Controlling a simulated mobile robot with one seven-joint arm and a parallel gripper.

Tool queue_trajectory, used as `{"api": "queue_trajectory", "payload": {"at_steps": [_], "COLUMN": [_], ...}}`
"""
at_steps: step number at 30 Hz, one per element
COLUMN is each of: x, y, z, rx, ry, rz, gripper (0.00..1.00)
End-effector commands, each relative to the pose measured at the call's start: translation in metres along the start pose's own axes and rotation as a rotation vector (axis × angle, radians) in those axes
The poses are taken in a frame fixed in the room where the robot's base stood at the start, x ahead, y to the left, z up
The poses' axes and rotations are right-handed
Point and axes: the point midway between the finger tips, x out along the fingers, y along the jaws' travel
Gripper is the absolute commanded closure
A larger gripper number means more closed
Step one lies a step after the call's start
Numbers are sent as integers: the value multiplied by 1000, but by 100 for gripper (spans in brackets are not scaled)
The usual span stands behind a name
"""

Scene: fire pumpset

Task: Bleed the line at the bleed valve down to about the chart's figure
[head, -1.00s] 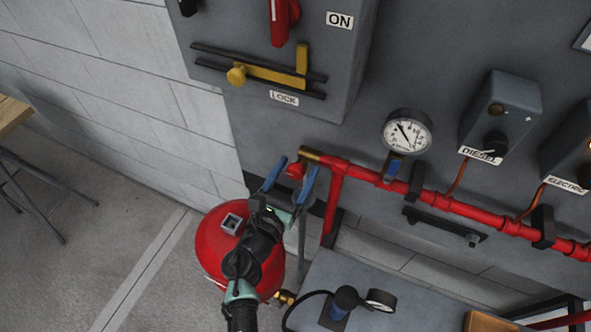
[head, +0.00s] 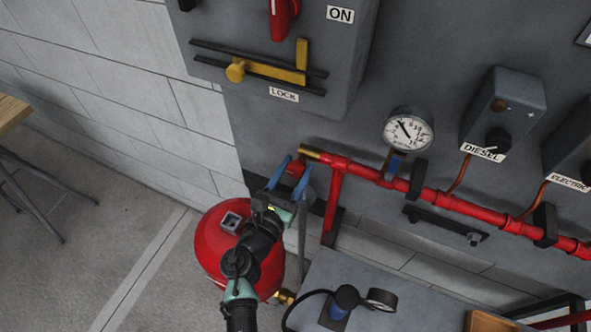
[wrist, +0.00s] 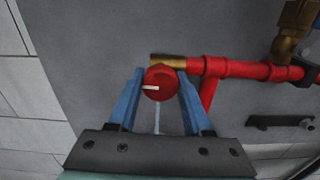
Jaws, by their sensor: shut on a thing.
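My gripper (head: 297,170) has its two blue fingers around the red knob of the bleed valve (wrist: 160,80), at the left end of the red pipe beside a brass end piece (wrist: 167,61). In the wrist view the knob sits between the fingertips (wrist: 162,84), its white mark pointing left. A thin pale streak (wrist: 157,118) runs down below the knob and looks like water. The round white pressure gauge (head: 408,130) stands above the pipe, its dark needle pointing up and left; its figures are too small to read. No chart can be read.
A red tank (head: 212,250) stands on the floor below my gripper. The DIESEL box (head: 503,110) and a lock panel with a yellow bar (head: 270,72) are on the wall.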

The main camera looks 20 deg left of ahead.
Motion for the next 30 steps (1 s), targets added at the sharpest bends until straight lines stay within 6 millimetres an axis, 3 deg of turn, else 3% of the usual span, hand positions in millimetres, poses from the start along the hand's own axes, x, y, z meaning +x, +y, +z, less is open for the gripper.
{"api": "queue_trajectory", "payload": {"at_steps": [30], "x": [0], "y": [2], "z": [-4], "rx": [916], "ry": [-1], "rz": [1], "gripper": [100]}}
